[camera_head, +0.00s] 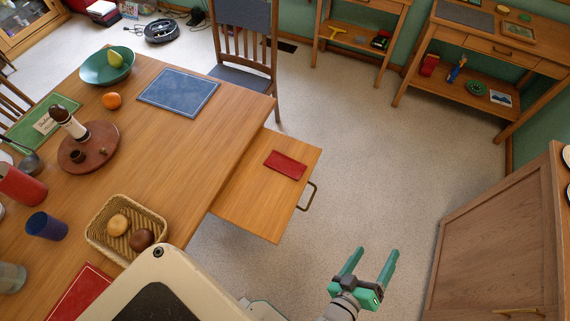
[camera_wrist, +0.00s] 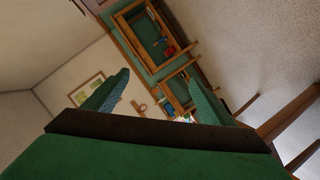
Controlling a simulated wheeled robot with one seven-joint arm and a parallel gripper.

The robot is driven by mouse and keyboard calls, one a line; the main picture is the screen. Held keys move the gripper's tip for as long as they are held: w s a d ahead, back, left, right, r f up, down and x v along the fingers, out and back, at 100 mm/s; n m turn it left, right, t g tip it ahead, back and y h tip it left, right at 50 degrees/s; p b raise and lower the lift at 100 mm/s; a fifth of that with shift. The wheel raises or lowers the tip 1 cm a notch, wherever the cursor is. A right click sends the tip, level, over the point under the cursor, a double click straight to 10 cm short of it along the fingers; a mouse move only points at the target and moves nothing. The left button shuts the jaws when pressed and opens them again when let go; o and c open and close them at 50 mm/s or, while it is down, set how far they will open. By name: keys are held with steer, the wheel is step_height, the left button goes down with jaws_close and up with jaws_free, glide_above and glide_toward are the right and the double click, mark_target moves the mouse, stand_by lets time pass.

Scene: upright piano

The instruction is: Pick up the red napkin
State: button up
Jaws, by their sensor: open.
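The red napkin (camera_head: 285,165) is a folded red rectangle in the head view. It lies flat on the pulled-out wooden leaf or drawer (camera_head: 250,205) at the right side of the dining table, near the leaf's handle (camera_head: 307,196). My gripper (camera_head: 378,262) has teal fingers that stand apart with nothing between them. It is in front of and to the right of the napkin, over the floor and apart from the leaf. In the wrist view my gripper (camera_wrist: 160,98) is open and empty, and the napkin is not seen there.
The dining table (camera_head: 190,140) holds a basket (camera_head: 97,238) with two round items, a blue placemat (camera_head: 178,92) and a green bowl (camera_head: 100,72). A chair (camera_head: 245,75) stands behind it. A wooden cabinet (camera_head: 495,250) is at the right. The carpet (camera_head: 370,170) between is clear.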

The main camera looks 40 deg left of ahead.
steer(key=w+d+r+n+h, duration=0.1)
steer(key=w+r+n+h, duration=0.1)
steer(key=w, duration=0.8)
steer(key=w+d+r+n+h, duration=0.1)
steer(key=w+r+h, duration=0.15)
steer(key=w, duration=0.75)
steer(key=w+a+r+g+h, duration=0.1)
steer(key=w+a+r+g, duration=0.2)
steer(key=w+a, duration=0.3)
steer(key=n+g+y, duration=0.6)
steer(key=n+g, duration=0.1)
steer(key=g, duration=0.5)
glide_above(281, 161)
steer(key=f, duration=0.6)
steer(key=shift+s+d+f, duration=0.2)
steer(key=shift+f, duration=0.1)
steer(key=shift+w+a+f, duration=0.1)
steer(key=shift+f, duration=1.4)
steer(key=shift+w+a+f, duration=0.1)
steer(key=shift+f, duration=1.4)
steer(key=shift+s, duration=0.1)
steer(key=c, duration=1.1)
